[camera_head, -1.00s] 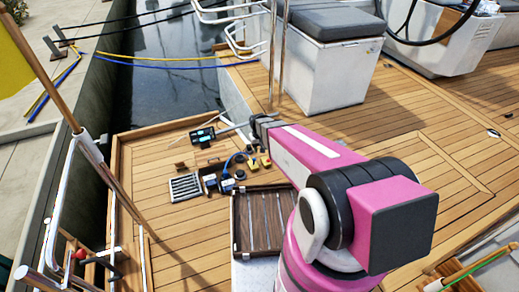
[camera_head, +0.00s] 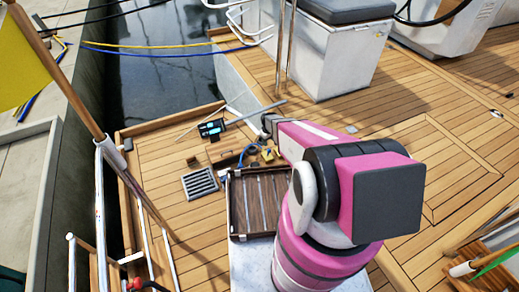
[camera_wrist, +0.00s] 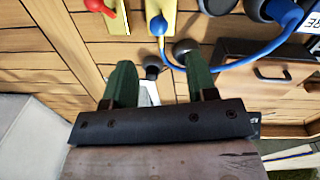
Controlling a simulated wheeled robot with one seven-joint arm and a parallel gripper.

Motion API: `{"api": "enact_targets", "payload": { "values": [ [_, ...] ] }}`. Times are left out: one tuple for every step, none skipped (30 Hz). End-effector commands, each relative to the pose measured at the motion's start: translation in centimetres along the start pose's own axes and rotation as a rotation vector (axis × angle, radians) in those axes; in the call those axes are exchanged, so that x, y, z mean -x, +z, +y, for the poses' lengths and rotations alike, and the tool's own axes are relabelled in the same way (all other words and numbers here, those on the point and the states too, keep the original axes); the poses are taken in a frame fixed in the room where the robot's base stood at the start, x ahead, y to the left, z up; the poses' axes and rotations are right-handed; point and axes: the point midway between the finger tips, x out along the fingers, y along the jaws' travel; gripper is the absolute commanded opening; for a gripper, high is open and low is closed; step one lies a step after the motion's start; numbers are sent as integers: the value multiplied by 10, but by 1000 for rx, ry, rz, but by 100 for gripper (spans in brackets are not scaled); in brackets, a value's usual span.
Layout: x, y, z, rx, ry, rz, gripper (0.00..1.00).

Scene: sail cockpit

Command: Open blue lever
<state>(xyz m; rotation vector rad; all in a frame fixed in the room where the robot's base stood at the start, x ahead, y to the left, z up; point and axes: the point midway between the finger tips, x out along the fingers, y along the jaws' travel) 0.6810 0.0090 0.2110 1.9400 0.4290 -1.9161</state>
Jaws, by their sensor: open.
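In the wrist view, a blue ball knob (camera_wrist: 158,26), which looks like the blue lever, sits on a yellow plate (camera_wrist: 160,8) at the top. A red knob (camera_wrist: 95,5) on another yellow plate (camera_wrist: 118,18) is to its left. My gripper (camera_wrist: 158,66) is open, its two green fingers spread below the blue knob in the picture. Nothing is held, and the knob looks apart from the fingers. In the head view, small yellow parts (camera_head: 267,155) show beside my arm; the blue knob cannot be made out there.
A blue cable (camera_wrist: 248,60) curves close to the right finger, and dark round parts lie around it. In the head view, a dark slatted tray (camera_head: 238,212) is near my arm, with a grey grate (camera_head: 199,183) and a small screen device (camera_head: 211,128) nearby.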

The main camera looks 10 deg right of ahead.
Motion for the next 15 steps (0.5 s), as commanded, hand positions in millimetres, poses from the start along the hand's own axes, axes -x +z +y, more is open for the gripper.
{"api": "enact_targets", "payload": {
  "values": [
    [-8,-1,4,7,-1,0,52],
    [-10,0,5,11,-1,0,52],
    [-12,0,6,15,-1,1,52],
    [-13,0,6,16,-1,1,52],
    [-14,0,6,17,-1,1,52],
    [-16,1,6,17,-1,1,52],
    [-18,0,6,17,-1,1,52],
    [-20,0,6,17,-1,1,52],
    [-23,0,6,16,-1,1,52],
    [-26,0,6,16,-1,1,52],
    [-30,0,6,16,-1,1,52],
    [-35,0,6,16,-1,1,52],
    [-39,-1,6,16,-2,0,52],
    [-44,-1,6,16,-2,0,52],
    [-51,-1,6,16,-2,0,52]
  ]
}}
